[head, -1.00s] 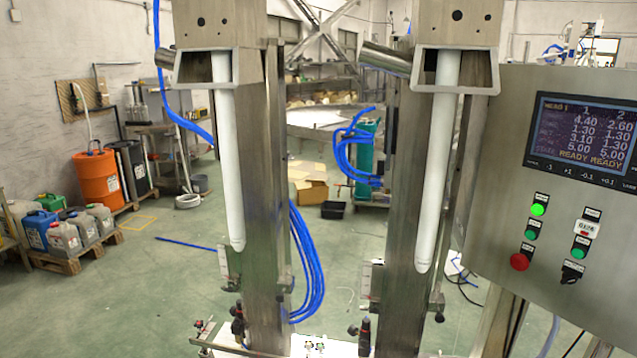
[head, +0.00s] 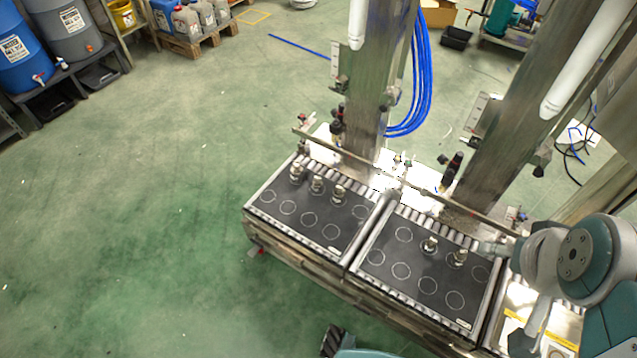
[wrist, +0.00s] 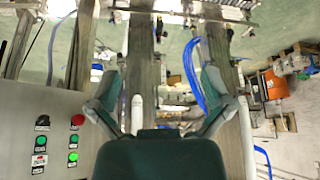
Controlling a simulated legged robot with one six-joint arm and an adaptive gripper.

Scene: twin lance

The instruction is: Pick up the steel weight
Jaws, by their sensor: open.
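Small shiny steel weights stand on two dark trays marked with white circles. In the head view the left tray (head: 289,219) carries three along its back row: a left weight (head: 297,172), a middle weight (head: 317,184) and a right weight (head: 339,194). The right tray (head: 421,279) carries two that I can make out, one weight (head: 430,244) and another weight (head: 458,257). The pictures do not show which weight is meant. My gripper (wrist: 160,78) is open in the wrist view, with nothing seen between its fingers. No weight is identifiable there. My arm is at the right of the head view.
Steel columns (head: 375,80) with white tubes (head: 585,60) rise behind the trays. A rail (head: 350,152) runs along the back. A control panel (wrist: 50,135) is at the left of the wrist view. Green floor (head: 150,220) is free left of the trays. Drums (head: 70,35) stand further back.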

